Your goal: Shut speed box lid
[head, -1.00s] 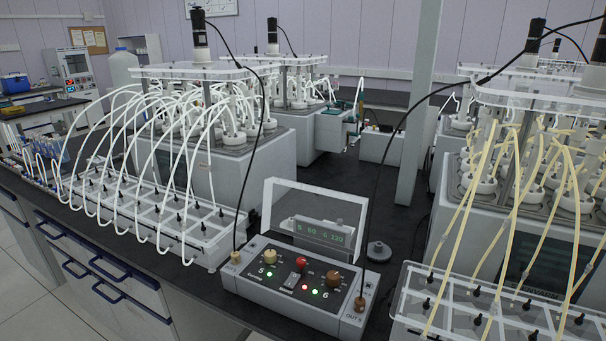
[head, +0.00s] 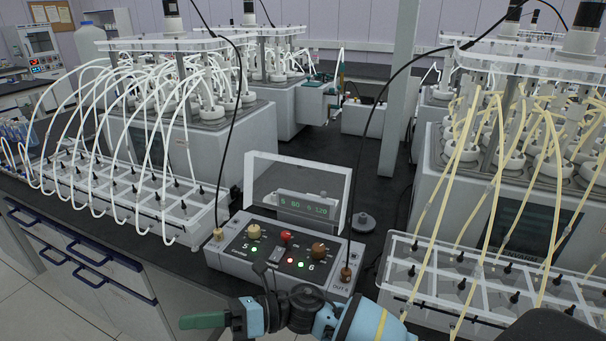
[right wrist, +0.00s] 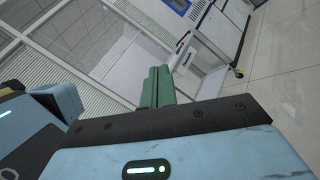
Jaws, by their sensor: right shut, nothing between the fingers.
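The speed box (head: 235,262) is a grey control box on the dark bench, with knobs and red and green lights on top. Its clear lid (head: 262,170) with a pale frame stands raised at the back edge, open. My right gripper (head: 186,322) has green fingers and is shut and empty. It shows low in the head view, in front of the box and apart from the lid, pointing left. Its closed fingers also show in the right wrist view (right wrist: 160,75). My left gripper is not in view.
A black cable (head: 364,140) runs up from the box's right front corner, another from its left. A tube rack (head: 115,195) stands left, another rack (head: 440,268) right. Reactors stand behind both. A round dark knob-like piece (head: 363,222) lies right of the lid.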

